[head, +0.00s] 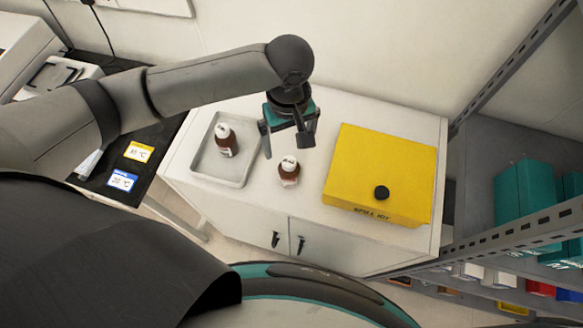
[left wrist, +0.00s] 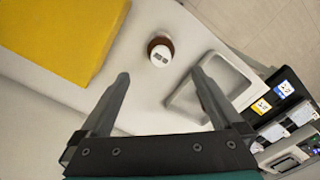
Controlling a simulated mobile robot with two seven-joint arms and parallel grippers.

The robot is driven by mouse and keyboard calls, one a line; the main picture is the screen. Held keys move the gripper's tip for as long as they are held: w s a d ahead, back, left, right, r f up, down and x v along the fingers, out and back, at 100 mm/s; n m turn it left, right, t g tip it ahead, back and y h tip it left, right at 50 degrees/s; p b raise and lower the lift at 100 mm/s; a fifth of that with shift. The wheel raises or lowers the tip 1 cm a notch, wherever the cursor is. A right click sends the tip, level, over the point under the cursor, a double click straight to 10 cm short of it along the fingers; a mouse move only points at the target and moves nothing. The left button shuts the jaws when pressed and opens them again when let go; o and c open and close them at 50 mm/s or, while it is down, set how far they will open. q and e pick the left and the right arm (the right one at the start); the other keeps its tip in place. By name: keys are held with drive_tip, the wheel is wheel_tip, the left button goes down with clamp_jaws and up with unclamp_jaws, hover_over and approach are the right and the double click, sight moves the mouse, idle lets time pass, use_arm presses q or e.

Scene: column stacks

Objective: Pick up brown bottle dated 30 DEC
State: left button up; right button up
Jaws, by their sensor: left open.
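A brown bottle with a white cap and label (head: 289,172) stands on the white cabinet top between the tray and the yellow box. It also shows in the left wrist view (left wrist: 160,50), just beyond the fingertips. The dates on both bottles are too small to read. My left gripper (head: 286,146) is open and empty above the cabinet, behind the loose bottle and apart from it. My right gripper is out of view.
A yellow box (head: 385,165) with a black knob (head: 381,192) stands right of the loose bottle. A metal shelf with teal boxes (head: 524,190) is at the right. A dark bench with temperature cards (head: 139,151) lies left. The wall is behind the cabinet.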

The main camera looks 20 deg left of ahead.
sight(290, 160)
use_arm(q)
wheel_tip(290, 160, down, 7)
drive_tip(key=shift+r+b, duration=0.1)
drive_tip(key=shift+b, duration=0.3)
drive_tip(key=shift+s+f+b, duration=0.2)
drive_tip(key=shift+f+b, duration=0.1)
drive_tip(key=shift+f, duration=2.35)
drive_tip(key=shift+c, duration=0.2)
clamp_jaws()
drive_tip(key=shift+r, duration=0.15)
